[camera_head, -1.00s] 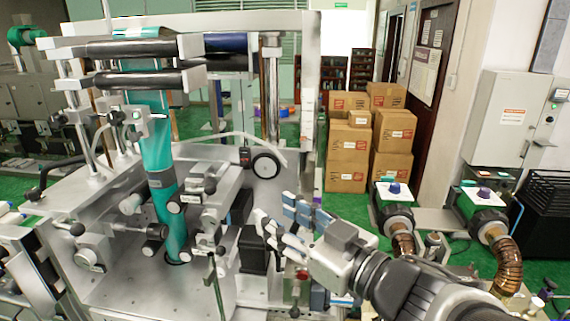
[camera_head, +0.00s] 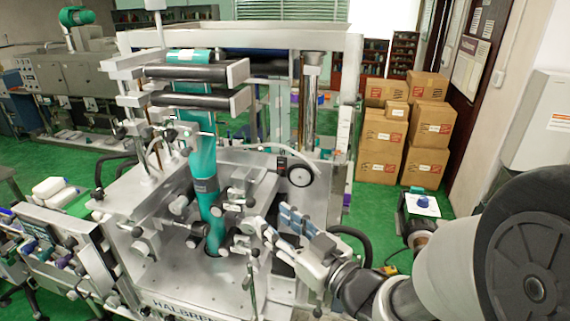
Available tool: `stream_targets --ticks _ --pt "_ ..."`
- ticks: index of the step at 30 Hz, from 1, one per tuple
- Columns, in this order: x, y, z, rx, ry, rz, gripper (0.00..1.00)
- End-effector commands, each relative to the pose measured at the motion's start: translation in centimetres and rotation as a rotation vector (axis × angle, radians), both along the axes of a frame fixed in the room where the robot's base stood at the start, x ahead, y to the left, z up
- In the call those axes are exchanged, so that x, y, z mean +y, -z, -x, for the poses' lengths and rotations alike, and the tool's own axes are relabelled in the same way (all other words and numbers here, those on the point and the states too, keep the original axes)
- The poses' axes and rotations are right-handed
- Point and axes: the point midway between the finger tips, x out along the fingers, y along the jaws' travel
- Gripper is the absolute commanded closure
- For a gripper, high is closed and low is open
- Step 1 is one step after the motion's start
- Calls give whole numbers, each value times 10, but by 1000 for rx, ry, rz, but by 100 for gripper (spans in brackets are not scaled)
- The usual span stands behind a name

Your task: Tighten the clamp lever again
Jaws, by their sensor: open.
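The sleeve applicator is a silver machine (camera_head: 130,200) with a teal sleeve film (camera_head: 203,165) running down through its middle. Several small levers and knobs with black ends sit around the film. I cannot tell for sure which is the clamp lever; a black-ended lever (camera_head: 247,226) stands just right of the film's lower end. My gripper (camera_head: 271,221) is open, with blue-grey finger pads, and comes in from the right. Its fingertips are close to that lever's right side in the picture. Contact cannot be made out, and nothing shows between the fingers.
Black rollers (camera_head: 195,72) cross the machine's top. A black-rimmed dial (camera_head: 300,175) sits above and right of my gripper. A thin upright rod (camera_head: 252,280) stands below it. Stacked cardboard boxes (camera_head: 385,145) stand behind on green floor. My arm fills the lower right.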

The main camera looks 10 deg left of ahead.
Motion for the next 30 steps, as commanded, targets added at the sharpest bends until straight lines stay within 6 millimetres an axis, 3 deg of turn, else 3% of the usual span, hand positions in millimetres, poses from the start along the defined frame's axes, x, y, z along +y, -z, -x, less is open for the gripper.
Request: stream_targets --ticks 4,9,15,30 --pt "9 -3 -6 5 1 5 59" --pt "41 1 -30 -1 -2 3 59" --pt "65 1 -50 -1 0 3 59" --pt "76 1 -60 0 3 4 60"
